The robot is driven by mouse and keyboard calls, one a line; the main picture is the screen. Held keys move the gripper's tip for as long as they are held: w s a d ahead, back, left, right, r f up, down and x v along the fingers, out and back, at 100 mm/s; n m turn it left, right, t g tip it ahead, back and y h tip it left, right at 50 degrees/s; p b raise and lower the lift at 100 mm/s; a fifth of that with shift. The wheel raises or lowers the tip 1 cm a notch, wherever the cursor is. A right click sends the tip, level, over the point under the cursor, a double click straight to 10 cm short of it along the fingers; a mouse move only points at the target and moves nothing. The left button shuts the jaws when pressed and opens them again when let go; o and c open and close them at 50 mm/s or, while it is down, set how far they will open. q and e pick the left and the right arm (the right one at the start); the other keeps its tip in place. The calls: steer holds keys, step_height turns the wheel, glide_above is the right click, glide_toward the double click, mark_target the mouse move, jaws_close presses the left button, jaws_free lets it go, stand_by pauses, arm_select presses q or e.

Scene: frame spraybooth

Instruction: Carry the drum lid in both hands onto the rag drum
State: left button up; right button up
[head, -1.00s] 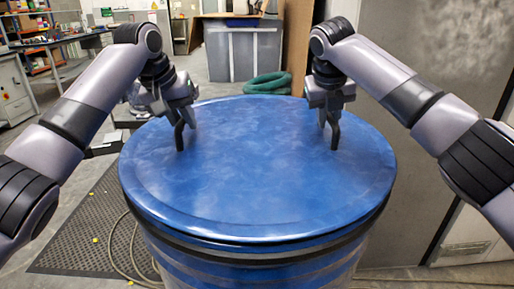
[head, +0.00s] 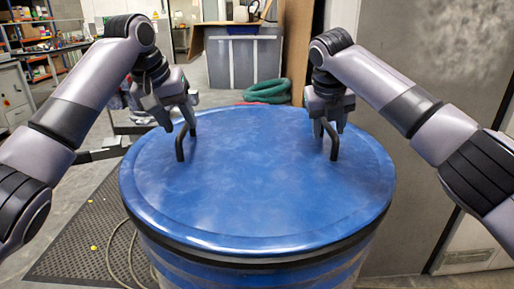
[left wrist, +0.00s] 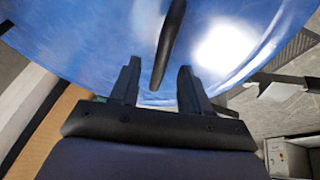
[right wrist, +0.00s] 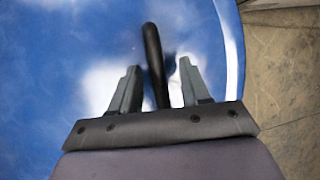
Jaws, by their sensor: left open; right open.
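The blue round drum lid (head: 262,190) lies flat on top of the rag drum (head: 300,277), whose blue side shows below the dark rim. The lid has two dark bent handles, the left one (head: 181,147) and the right one (head: 334,145). My left gripper (head: 179,125) is open just above and behind the left handle. In the left wrist view that handle (left wrist: 170,38) lies ahead of the spread fingers. My right gripper (head: 328,128) is open at the right handle. In the right wrist view this handle (right wrist: 153,48) runs between the spread fingers. Contact cannot be told.
A dark perforated mat (head: 85,240) and a pale hose lie on the floor at left. A green coiled hose (head: 268,91) lies behind the drum near a grey bin (head: 243,62). A grey wall panel (head: 400,165) stands close on the right.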

steer(key=shift+a+r, duration=0.1)
steer(key=shift+r, duration=0.1)
arm_select(q)
steer(key=v, duration=0.8)
steer(key=shift+s+r, duration=0.15)
steer(key=shift+r, duration=0.25)
arm_select(e)
steer(key=v, duration=1.1)
steer(key=shift+s+r, duration=0.2)
steer(key=shift+r, duration=0.05)
arm_select(q)
steer(key=shift+a, duration=0.1)
